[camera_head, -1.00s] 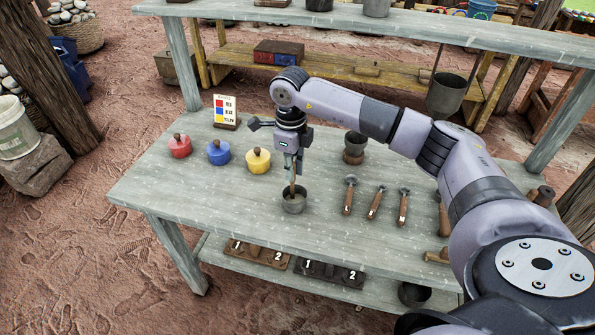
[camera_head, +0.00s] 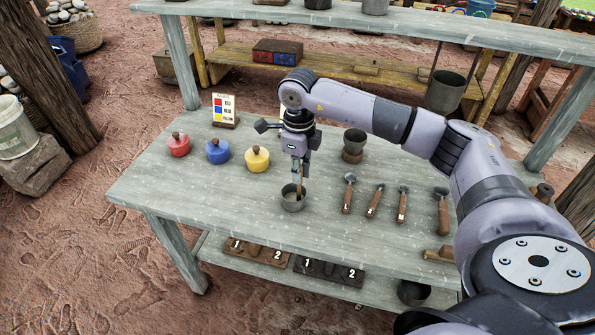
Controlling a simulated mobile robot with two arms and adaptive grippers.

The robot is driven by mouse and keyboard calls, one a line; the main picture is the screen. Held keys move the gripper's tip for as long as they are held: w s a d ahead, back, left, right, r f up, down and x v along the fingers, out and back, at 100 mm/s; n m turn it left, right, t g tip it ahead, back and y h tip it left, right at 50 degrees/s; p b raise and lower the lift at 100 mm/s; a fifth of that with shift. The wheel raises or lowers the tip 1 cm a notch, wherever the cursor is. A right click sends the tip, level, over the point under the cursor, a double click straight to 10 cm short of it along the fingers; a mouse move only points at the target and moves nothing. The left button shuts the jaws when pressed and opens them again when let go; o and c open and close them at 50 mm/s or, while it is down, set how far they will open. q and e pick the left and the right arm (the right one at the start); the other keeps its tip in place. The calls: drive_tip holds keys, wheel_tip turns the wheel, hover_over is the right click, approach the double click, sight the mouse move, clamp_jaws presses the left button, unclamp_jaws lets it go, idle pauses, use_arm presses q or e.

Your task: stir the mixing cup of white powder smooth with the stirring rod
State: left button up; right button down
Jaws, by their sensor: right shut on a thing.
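My right gripper (camera_head: 299,180) points down just above the cup and is shut on the stirring rod (camera_head: 299,190), a thin brown stick. The rod's lower end is inside the cup and hidden by its rim. My left gripper is out of view.
Red (camera_head: 178,145), blue (camera_head: 217,151) and yellow (camera_head: 256,159) lidded pots stand left of the cup. A colour card (camera_head: 224,110) stands behind them. A dark mortar-like vessel (camera_head: 354,143) and several wooden-handled tools (camera_head: 375,201) are to the right. The table's (camera_head: 200,205) front left is clear.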

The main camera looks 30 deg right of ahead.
drive_tip(key=shift+r+p, duration=2.75)
drive_tip(key=shift+r, duration=1.5)
